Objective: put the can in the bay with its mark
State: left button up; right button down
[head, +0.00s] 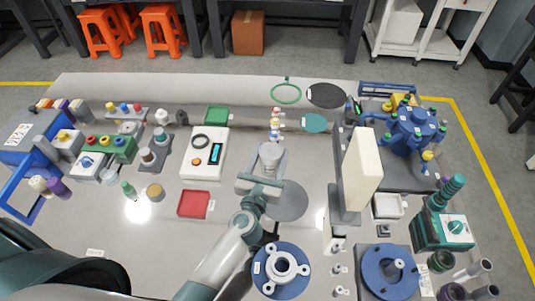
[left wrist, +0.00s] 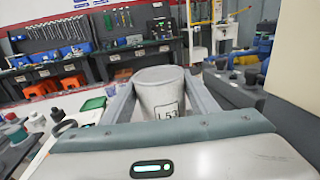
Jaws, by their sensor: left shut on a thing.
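A grey can (head: 271,151) stands between the fingers of my left gripper (head: 270,158) near the middle of the table. In the left wrist view the can (left wrist: 162,98) is upright between the two fingers, and its front has a dark-framed printed mark that I cannot read fully. My left gripper is shut on it. I cannot tell whether the can touches the table. My right gripper is not in view. No bay with a matching mark can be made out clearly.
A red tray (head: 194,204) and a white instrument box (head: 204,154) lie to the left. A grey disc (head: 287,201) lies just right of my gripper. A tall cream block (head: 362,172) stands farther right. A small stack of coloured pieces (head: 275,122) is behind the can.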

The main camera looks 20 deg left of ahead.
pick_arm(q)
jog(key=shift+r, duration=0.1)
dwell(0.3)
